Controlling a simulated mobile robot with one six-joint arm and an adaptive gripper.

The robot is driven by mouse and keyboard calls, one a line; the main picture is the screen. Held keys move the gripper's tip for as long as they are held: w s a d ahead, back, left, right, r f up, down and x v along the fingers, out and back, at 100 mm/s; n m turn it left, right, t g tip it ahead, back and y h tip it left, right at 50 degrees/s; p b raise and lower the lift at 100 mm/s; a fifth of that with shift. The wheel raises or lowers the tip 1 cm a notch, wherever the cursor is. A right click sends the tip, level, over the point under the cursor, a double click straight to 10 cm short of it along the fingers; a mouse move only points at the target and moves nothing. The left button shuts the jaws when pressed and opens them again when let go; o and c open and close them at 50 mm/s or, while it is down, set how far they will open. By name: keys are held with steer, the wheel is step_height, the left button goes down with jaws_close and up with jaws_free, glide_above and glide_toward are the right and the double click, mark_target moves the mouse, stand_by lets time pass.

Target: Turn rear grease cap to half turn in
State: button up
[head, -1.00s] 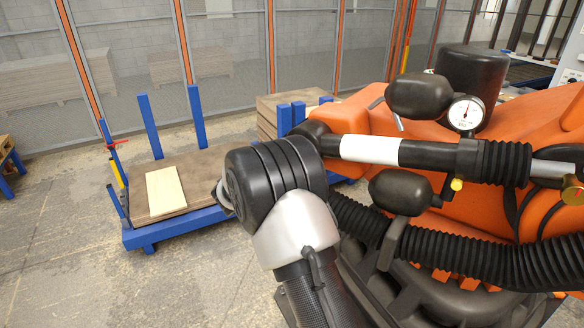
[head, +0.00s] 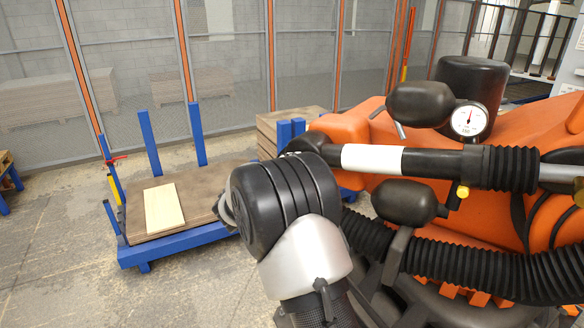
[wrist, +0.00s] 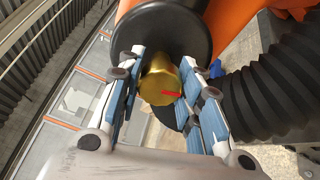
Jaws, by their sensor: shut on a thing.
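A gold grease cap (wrist: 158,88) sits at the end of a round black housing (wrist: 160,32) in the wrist view. A short red mark on its face points to the right. My gripper (wrist: 162,66) has one blue-padded finger on each side of the cap and is shut on it. In the head view my arm's dark wrist joint stands in front, and the fingers cannot be made out there. Another brass-coloured piece (head: 579,192) shows at the right edge of the head view, cut off by the frame.
An orange machine (head: 350,128) with a dial gauge (head: 470,120) and ribbed black hoses (head: 470,262) fills the right. A blue cart (head: 180,243) with a pale board (head: 164,208) stands at left. Mesh fencing lies behind. The floor at lower left is free.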

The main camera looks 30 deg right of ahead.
steer(key=shift+m, duration=1.6)
steer(key=o, duration=1.1)
steer(key=shift+a, duration=0.1)
steer(key=v, duration=1.2)
